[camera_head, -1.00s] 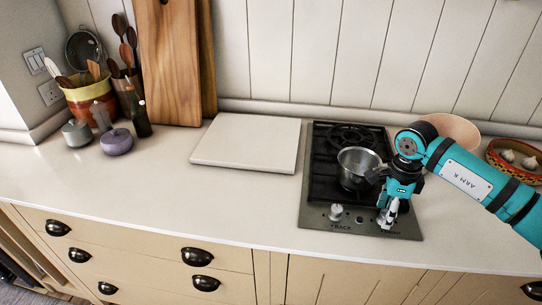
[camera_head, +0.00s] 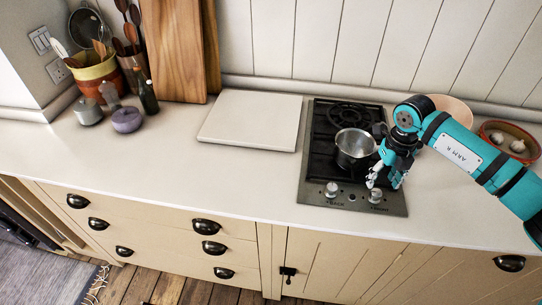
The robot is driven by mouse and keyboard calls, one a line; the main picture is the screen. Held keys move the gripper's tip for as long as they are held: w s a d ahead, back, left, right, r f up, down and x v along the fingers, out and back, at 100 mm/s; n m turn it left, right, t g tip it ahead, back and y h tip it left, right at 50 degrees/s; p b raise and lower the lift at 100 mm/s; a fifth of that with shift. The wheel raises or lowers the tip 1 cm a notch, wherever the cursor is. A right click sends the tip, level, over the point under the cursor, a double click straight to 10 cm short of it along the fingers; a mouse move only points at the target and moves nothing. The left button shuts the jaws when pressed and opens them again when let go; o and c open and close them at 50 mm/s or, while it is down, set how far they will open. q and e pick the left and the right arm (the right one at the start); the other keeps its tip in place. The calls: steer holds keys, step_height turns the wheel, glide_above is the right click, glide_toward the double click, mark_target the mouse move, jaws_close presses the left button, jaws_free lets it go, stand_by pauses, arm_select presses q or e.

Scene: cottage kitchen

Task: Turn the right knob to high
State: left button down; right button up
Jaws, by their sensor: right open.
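The right knob (camera_head: 375,196) is a silvery dial at the front right of the hob (camera_head: 316,192), beside the label RIGHT. My right gripper (camera_head: 383,183) is open and points down just above and around the back of the right knob. I cannot tell whether its fingers touch the knob. The back knob (camera_head: 331,189) stands to the left, beside the label BACK, and is clear of my gripper. My left gripper is not in view.
A metal pot (camera_head: 354,149) with a dark handle stands on the hob close behind my right gripper. A white board (camera_head: 251,120) lies left of the hob. A pink bowl (camera_head: 455,108) and a bowl of garlic (camera_head: 509,141) stand at right. The left counter front is clear.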

mark_target(377, 192)
step_height(377, 192, up, 12)
steer(key=b, duration=0.3)
steer(key=a+f+n+y, duration=0.3)
steer(key=a+y, duration=0.3)
steer(key=a, duration=1)
steer(key=s+a+r+y, duration=0.1)
steer(key=a+r+y, duration=0.1)
steer(key=a+y, duration=0.2)
steer(key=s+a+r+m+t+y, duration=0.1)
steer(key=a+y, duration=0.3)
steer(key=a, duration=0.5)
steer(key=shift+s+a+r+t+y, duration=0.3)
steer(key=shift+s+r, duration=0.25)
steer(key=shift+r, duration=0.25)
